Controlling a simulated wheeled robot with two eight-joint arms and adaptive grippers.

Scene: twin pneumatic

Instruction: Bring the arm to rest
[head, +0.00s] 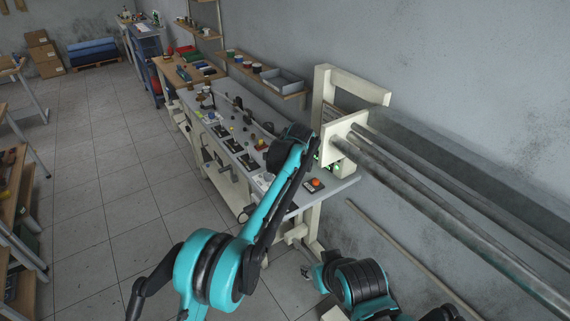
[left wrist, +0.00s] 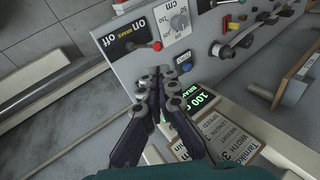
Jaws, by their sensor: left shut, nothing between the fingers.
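My left arm (head: 268,205), teal and black, reaches up from the bottom of the head view to the grey control bench. Its gripper is hidden behind the arm there. In the left wrist view, my left gripper (left wrist: 167,77) is shut and empty, its dark fingers together in front of the bench panel. Whether the fingers touch the panel I cannot tell. Part of my right arm (head: 358,283) shows at the bottom of the head view; its gripper is out of view.
The control bench (head: 226,150) carries switches, small boxes and an orange button (head: 315,184). A pale frame with long metal rods (head: 440,205) juts along the wall at right. A lit green display (left wrist: 203,101) lies beside the fingers. Tiled floor at left is clear.

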